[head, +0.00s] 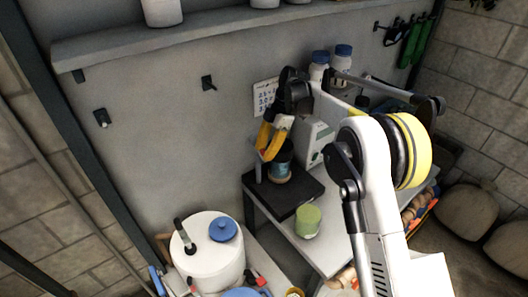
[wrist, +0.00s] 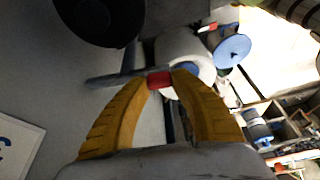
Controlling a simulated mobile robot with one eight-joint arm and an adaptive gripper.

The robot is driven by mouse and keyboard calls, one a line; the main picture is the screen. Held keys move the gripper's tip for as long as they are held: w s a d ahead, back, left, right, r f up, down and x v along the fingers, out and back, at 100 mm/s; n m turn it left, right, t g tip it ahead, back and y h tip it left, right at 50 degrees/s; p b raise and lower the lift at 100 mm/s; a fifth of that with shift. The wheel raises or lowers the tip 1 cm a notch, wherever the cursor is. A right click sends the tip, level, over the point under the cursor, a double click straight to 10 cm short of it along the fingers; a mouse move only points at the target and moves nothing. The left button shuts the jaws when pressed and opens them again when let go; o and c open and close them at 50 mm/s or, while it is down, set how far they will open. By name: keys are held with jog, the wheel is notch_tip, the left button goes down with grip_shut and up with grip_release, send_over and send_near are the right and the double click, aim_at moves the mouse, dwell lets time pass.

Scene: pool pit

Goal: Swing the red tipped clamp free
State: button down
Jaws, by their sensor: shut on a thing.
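My gripper (head: 267,150) has yellow fingers and hangs over the black stand base (head: 294,205) at the bench's left end. In the wrist view my gripper (wrist: 160,76) has its fingertips closed around a small red tip (wrist: 158,80). A grey rod (wrist: 112,78) of the clamp runs left from the red tip. In the head view my fingers hide the red tip. A short grey post (head: 258,172) rises from the base below the fingers. A dark jar with a teal label (head: 281,172) is right beside my gripper, over the base.
A white box device (head: 314,140) stands behind the jar. A green pot (head: 307,221) stands in front of the base. A white drum with a blue cap (head: 213,258) is at lower left. A shelf (head: 190,32) runs along the wall above.

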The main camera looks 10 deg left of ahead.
jog(key=c, duration=1.1)
grip_release()
jog(key=shift+o, duration=0.2)
jog(key=v, duration=1.2)
